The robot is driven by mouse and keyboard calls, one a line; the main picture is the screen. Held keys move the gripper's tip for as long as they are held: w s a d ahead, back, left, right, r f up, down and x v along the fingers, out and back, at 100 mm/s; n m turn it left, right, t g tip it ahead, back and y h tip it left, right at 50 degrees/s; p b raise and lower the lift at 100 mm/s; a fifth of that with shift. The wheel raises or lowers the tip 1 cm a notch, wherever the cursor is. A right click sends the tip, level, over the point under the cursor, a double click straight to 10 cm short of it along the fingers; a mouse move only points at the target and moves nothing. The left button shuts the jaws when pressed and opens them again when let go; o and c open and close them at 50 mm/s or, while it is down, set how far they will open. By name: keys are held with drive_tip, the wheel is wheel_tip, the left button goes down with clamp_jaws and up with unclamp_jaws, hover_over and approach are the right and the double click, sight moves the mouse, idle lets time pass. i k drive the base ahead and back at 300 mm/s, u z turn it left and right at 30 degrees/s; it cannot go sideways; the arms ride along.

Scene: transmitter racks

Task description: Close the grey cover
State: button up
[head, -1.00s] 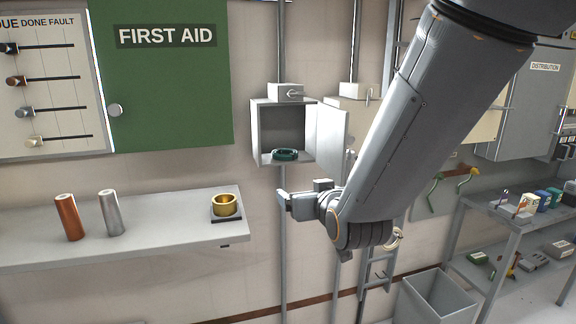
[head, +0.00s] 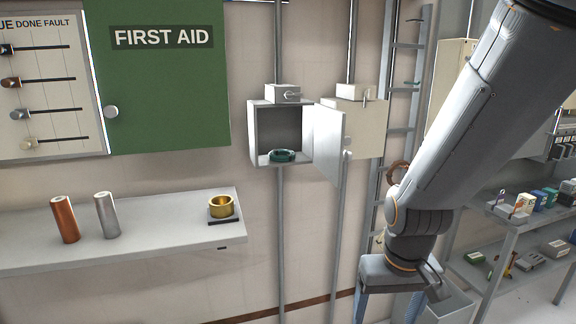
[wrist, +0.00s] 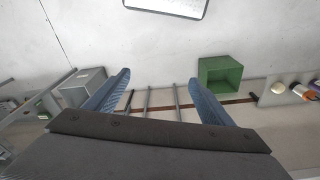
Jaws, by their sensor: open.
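The grey cover (head: 329,146) is the hinged door of a small grey wall box (head: 256,135). It stands swung open to the right, with a round knob on its right side. A dark green ring (head: 282,156) lies on the box floor inside. My gripper (head: 387,312) hangs below and to the right of the cover, pointing down, clear of it. In the wrist view my gripper's two blue fingers (wrist: 161,92) are spread wide with nothing between them. The grey cover is not in the wrist view.
A shelf (head: 150,240) at left holds a copper cylinder (head: 65,219), a silver cylinder (head: 106,215) and a brass cup (head: 221,205). A beige box (head: 370,125) sits behind the cover. A ladder (head: 404,90) and a table (head: 512,222) are at right. The wrist view shows a green bin (wrist: 220,73).

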sight(329, 154)
drive_tip(key=z, duration=1.25)
drive_tip(key=i, duration=1.6)
drive_tip(key=u, duration=1.8)
drive_tip(key=k, duration=0.75)
drive_tip(key=u, duration=0.05)
